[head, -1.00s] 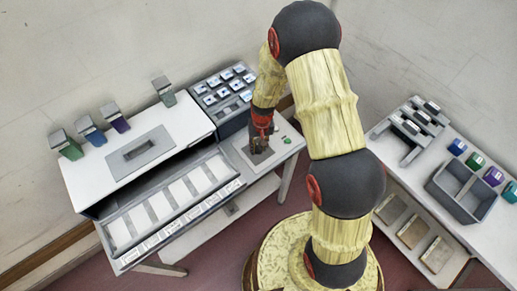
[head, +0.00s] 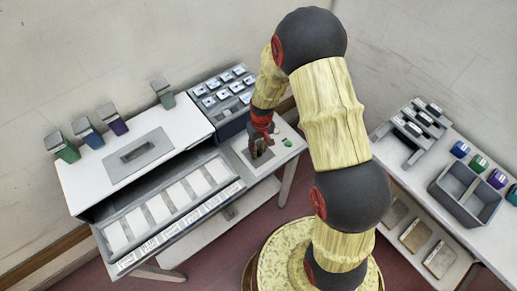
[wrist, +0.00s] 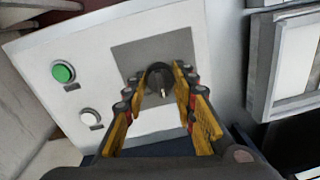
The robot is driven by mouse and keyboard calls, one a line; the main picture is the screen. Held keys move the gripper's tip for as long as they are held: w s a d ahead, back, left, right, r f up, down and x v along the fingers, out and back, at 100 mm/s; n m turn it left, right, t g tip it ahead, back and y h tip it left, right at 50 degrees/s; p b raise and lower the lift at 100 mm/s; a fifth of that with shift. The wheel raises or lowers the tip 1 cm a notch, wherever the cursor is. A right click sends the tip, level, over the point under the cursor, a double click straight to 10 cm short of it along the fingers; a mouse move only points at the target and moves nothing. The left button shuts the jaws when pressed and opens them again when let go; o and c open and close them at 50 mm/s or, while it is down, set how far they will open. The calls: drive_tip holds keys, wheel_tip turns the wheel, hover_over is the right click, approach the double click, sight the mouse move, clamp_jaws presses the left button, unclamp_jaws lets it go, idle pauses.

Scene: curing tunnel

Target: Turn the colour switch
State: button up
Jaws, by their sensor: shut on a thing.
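The colour switch (wrist: 159,84) is a dark rotary knob with a pale pointer mark, set on a grey square plate (wrist: 128,56) in the wrist view. My gripper (wrist: 161,92) is shut on the knob, with a yellow and black finger on each side of it. In the head view my gripper (head: 259,148) is over the grey plate at the right end of the white machine, and it hides the knob there.
A green button (wrist: 63,72) and a white button (wrist: 90,117) sit on the same white panel. A rack of several small labelled blocks (head: 222,95) stands just behind. A tray with white slots (head: 170,208) lies to the left. A right-hand table holds a grey bin (head: 468,196).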

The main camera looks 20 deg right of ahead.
sight(260, 150)
drive_tip(key=o, duration=1.1)
drive_tip(key=shift+o, duration=0.3)
drive_tip(key=shift+r, duration=0.1)
wheel_tip(260, 150, up, 12)
drive_tip(key=shift+d, duration=0.35)
drive_tip(key=shift+w, duration=0.1)
